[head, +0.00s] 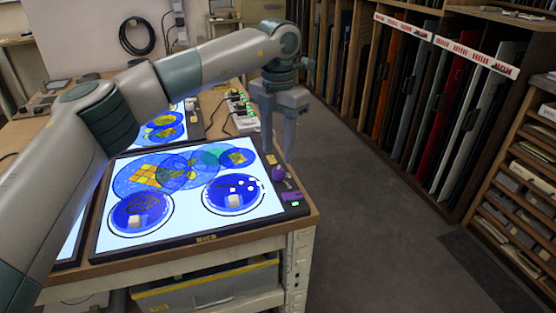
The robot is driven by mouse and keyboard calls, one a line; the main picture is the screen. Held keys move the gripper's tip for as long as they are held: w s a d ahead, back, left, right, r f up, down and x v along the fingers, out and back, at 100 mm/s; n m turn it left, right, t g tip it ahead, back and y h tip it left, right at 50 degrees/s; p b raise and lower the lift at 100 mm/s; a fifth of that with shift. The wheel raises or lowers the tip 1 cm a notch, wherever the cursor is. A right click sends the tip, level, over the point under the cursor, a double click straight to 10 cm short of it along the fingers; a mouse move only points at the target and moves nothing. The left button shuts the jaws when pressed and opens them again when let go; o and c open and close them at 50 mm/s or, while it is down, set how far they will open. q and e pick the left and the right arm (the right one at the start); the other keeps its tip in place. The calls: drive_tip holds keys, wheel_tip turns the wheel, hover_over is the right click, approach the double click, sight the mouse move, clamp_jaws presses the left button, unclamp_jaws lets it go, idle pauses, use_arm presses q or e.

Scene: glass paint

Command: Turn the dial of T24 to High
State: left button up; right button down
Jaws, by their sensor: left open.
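A lit light panel (100,243) with a dark frame lies on the bench, with blue and yellow glass-like round pieces on its bright face. On its right frame edge sit a small purple knob-like part (278,173) and a purple block (291,197) near a green light. A yellow label is on the front edge, too small to read, so I cannot tell which panel is T24 or how any dial is set. My left gripper (281,145) points down, open and empty, just beyond the panel's far right corner. My right gripper is not in view.
A second lit panel (196,128) lies farther back, partly behind my left arm. Power strips (240,112) with green lights and cables are near the bench's right edge. A rack of coloured sheets (455,110) stands at the right. The floor (370,220) between is clear.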

sight(278, 169)
use_arm(q)
wheel_tip(278, 169, up, 12)
drive_tip(key=shift+f, duration=0.15)
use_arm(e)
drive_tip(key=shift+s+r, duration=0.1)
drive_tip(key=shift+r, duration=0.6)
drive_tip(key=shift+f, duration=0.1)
